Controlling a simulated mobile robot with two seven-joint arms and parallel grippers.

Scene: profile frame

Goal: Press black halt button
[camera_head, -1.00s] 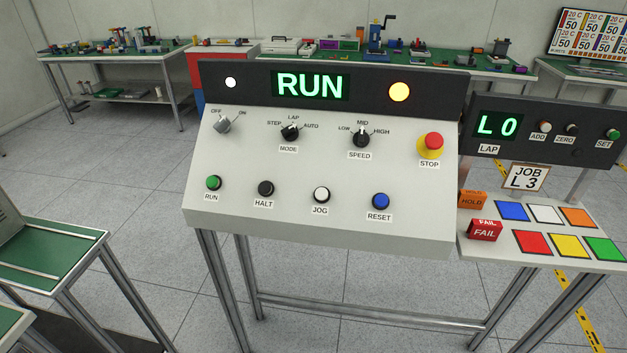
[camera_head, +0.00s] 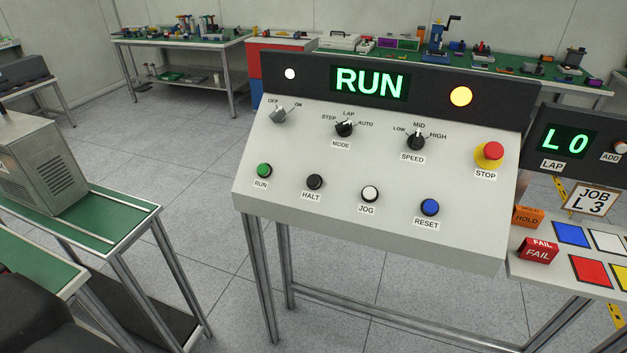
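The black halt button (camera_head: 314,182) sits on the sloped white face of the control panel (camera_head: 330,222), above a label reading HALT. It is between the green RUN button (camera_head: 264,170) and the white JOG button (camera_head: 369,194). The blue RESET button (camera_head: 430,207) is farther right. The panel display (camera_head: 370,83) reads RUN in green, and an amber lamp (camera_head: 461,96) glows beside it. Neither of my grippers shows in the head view.
A red STOP button (camera_head: 493,151) is at the panel's right. Knobs for MODE (camera_head: 344,128) and SPEED (camera_head: 415,140) are above the buttons. A second panel (camera_head: 583,145) reading L0 stands at right. A green-topped bench (camera_head: 127,217) is at left. Floor between is clear.

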